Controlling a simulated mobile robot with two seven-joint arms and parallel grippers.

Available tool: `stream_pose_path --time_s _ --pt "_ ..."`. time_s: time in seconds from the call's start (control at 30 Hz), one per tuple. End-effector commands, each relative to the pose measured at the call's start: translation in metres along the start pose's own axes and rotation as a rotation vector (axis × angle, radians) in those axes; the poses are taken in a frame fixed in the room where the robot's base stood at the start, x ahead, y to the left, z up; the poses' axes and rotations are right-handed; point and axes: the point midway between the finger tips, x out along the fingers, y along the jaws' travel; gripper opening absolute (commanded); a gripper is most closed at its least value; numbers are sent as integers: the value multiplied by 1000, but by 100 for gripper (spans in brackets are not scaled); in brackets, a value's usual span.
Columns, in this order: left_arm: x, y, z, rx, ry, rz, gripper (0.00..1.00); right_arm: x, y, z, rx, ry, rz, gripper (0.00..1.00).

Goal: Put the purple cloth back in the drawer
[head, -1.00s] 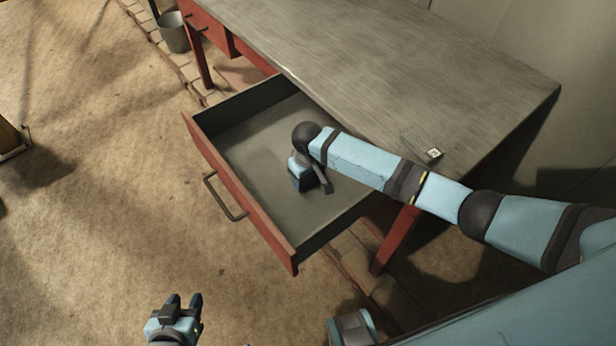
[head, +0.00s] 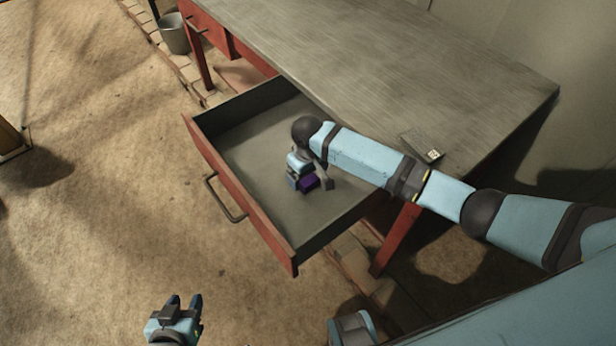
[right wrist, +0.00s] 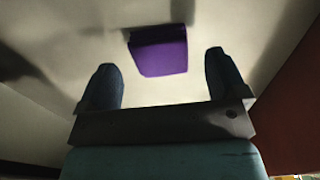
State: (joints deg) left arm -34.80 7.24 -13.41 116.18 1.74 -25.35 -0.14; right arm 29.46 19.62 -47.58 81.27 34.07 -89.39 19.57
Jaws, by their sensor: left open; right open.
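In the right wrist view the cloth (right wrist: 158,52) looks like a small folded block on the pale drawer bottom, just beyond and between the fingertips. My right gripper (head: 311,185) reaches down into the drawer from the right. Its fingers (right wrist: 165,75) are spread apart, with the cloth not clamped. My left gripper (head: 183,302) is open and empty, low over the floor in front of the drawer.
The drawer belongs to a desk with a grey top (head: 400,70) and red legs. A small grey box (head: 423,146) lies near the desk's front edge. A bucket (head: 174,33) stands at the far left.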

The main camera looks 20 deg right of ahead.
Motion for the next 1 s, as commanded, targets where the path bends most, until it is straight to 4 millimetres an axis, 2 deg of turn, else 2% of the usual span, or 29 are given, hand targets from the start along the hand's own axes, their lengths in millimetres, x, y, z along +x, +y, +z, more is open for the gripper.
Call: stream_pose_path --time_s 0.03,0.2,0.4,0.6,1.0 --pt "-2 0 -2 2 1 0 43 -14 0 -1 0 4 0 91" --pt "-3 -1 -4 8 5 -1 43 -51 0 -1 -1 3 -2 91" --pt "-4 -1 -4 11 5 -2 43 -83 0 -1 -1 2 -1 91" --pt "-5 -1 -4 12 5 -2 43 -94 0 0 0 0 -1 91" --pt "-5 -1 -4 12 5 -2 43 -95 0 0 0 0 -1 91"
